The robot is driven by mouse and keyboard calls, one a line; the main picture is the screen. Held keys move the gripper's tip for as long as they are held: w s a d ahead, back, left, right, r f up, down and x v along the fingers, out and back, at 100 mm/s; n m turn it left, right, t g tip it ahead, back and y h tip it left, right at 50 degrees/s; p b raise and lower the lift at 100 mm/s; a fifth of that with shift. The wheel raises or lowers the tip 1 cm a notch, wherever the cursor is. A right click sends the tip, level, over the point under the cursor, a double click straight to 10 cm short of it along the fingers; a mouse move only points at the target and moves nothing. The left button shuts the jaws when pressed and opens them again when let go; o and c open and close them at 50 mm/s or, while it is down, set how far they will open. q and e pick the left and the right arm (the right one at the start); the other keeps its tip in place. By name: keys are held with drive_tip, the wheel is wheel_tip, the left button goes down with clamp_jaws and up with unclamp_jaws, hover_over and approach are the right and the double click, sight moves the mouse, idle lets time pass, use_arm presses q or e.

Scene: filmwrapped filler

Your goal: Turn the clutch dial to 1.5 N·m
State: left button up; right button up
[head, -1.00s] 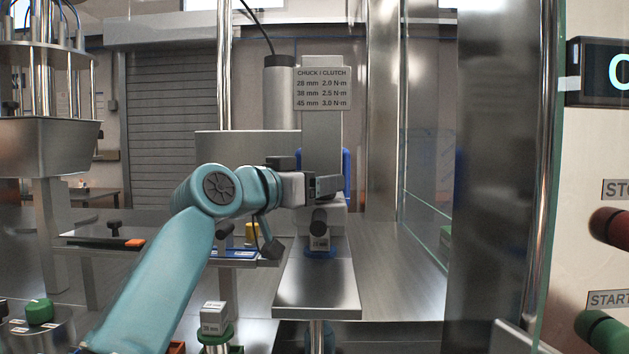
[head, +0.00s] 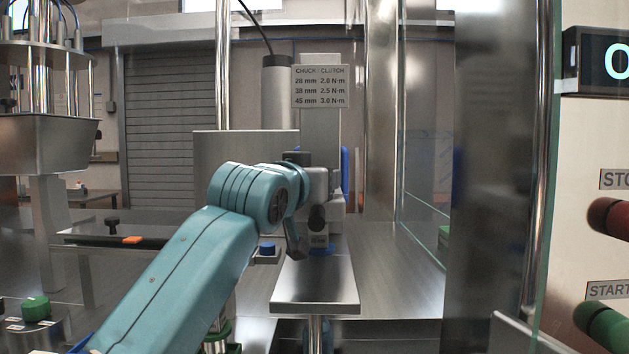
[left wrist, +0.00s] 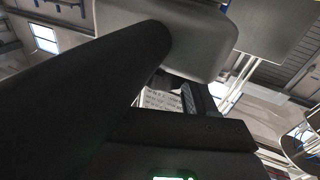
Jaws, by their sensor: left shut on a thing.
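My left gripper (head: 316,196) is at the front of the grey capping head, below the chuck and clutch sign (head: 320,86). It is shut on the clutch dial, which the gripper and wrist hide, so its setting cannot be read. In the left wrist view a large black cylindrical shape (left wrist: 85,100) and a grey housing (left wrist: 200,35) fill much of the picture. The sign's print (left wrist: 163,101) shows partly behind them. My right gripper is not in view.
A steel plate (head: 315,285) lies below the capping head. A glass panel (head: 425,190) and a thick steel post (head: 500,180) stand to the right. A red stop button (head: 608,217) and green start button (head: 598,325) are at the far right. A green-topped part (head: 36,309) stands at lower left.

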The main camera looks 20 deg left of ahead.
use_arm(q)
drive_tip(key=o, duration=1)
drive_tip(key=shift+o, duration=0.2)
drive_tip(key=shift+s, duration=0.25)
drive_tip(key=s+b, duration=0.7)
drive_tip(key=s, duration=0.9)
drive_tip(key=shift+a, duration=0.25)
drive_tip(key=shift+w, duration=0.1)
